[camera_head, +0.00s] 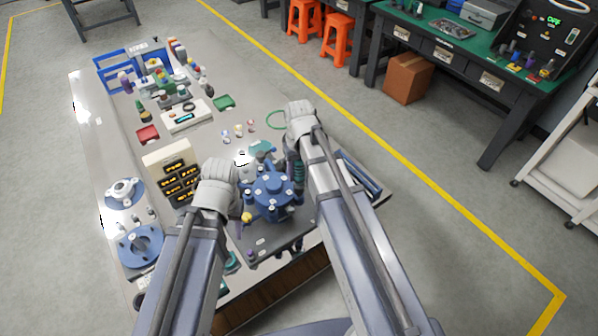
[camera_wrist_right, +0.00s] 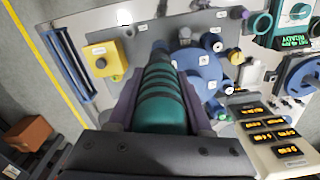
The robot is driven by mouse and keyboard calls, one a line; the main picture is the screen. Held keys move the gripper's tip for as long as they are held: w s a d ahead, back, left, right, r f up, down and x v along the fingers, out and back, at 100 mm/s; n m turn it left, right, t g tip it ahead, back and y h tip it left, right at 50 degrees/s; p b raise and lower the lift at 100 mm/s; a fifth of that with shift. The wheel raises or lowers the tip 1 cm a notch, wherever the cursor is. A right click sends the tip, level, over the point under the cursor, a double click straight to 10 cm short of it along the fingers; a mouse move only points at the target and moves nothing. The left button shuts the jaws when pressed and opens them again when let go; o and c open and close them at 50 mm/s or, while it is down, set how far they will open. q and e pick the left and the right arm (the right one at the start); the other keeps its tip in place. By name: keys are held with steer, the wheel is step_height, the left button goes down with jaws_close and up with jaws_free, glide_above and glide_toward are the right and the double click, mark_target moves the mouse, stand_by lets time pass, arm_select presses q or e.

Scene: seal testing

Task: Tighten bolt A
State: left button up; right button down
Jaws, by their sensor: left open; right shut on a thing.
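A blue round housing (camera_head: 271,188) with several bolts around its rim stands near the table's front edge. It shows in part in the right wrist view (camera_wrist_right: 200,66), beyond my right gripper. I cannot tell which bolt is A. My right gripper (camera_head: 293,160) is at the housing's right side, shut on a teal tool with dark bands (camera_wrist_right: 163,100). The tool points toward the housing; its tip is hidden, so I cannot tell whether it touches a bolt. My left gripper (camera_head: 238,212) is open at the housing's left side, its fingers mostly hidden by its arm.
A beige block with black labelled slots (camera_head: 165,160) stands left of the housing. Blue flanges (camera_head: 140,245) lie at the table's left edge. A yellow box with a button (camera_wrist_right: 105,60) and a blue rack (camera_wrist_right: 70,65) are near the housing. Small parts crowd the far table.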

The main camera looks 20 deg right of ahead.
mark_target(299, 166)
steer(key=shift+f+b, duration=0.95)
stand_by(1.5)
steer(key=shift+r+p, duration=2.55)
steer(key=shift+p, duration=0.05)
